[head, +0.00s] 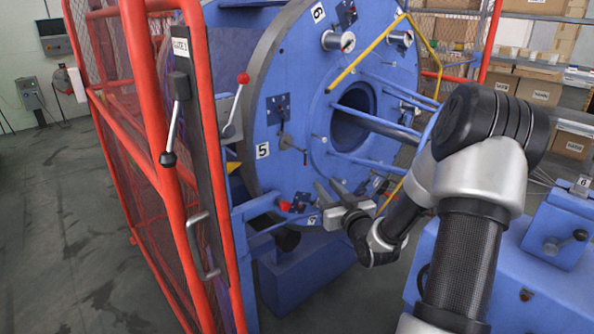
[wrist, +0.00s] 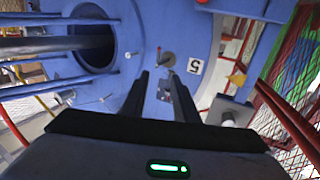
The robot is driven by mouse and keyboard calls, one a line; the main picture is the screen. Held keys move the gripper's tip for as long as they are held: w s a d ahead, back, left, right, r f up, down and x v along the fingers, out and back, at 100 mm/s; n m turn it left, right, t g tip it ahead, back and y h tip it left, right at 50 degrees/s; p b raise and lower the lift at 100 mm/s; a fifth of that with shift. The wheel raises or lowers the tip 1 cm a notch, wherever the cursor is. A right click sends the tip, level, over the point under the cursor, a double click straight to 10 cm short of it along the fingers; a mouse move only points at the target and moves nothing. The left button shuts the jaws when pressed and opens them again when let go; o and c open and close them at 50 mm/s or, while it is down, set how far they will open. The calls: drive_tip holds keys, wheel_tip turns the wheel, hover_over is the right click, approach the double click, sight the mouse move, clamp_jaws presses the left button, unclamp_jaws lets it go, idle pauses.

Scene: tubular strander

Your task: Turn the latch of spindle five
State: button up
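The latch of spindle five (head: 284,140) is a small grey lever on a dark plate on the blue disc's face. It sits right of the white label "5" (head: 262,151). In the wrist view the latch (wrist: 167,60) shows just beyond my fingertips, beside the label (wrist: 194,67), which appears turned over. My gripper (head: 328,186) is below and right of the latch in the head view, apart from it. In the wrist view my gripper (wrist: 159,75) has two dark fingers with a gap between them and holds nothing. Part of the latch plate shows through the gap.
The blue disc (head: 290,90) carries other spindle fittings, rods and a large round hole (head: 352,115). A red mesh guard (head: 135,140) with levers stands left. A yellow bar (head: 365,55) crosses the disc's upper right. A blue cabinet (head: 560,225) stands right.

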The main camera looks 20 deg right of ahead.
sight(306, 160)
drive_tip(key=w, duration=1.1)
drive_tip(key=w+d+b, duration=0.1)
drive_tip(key=w, duration=0.5)
drive_tip(key=shift+w+f, duration=0.15)
drive_tip(key=shift+f, duration=0.05)
clamp_jaws()
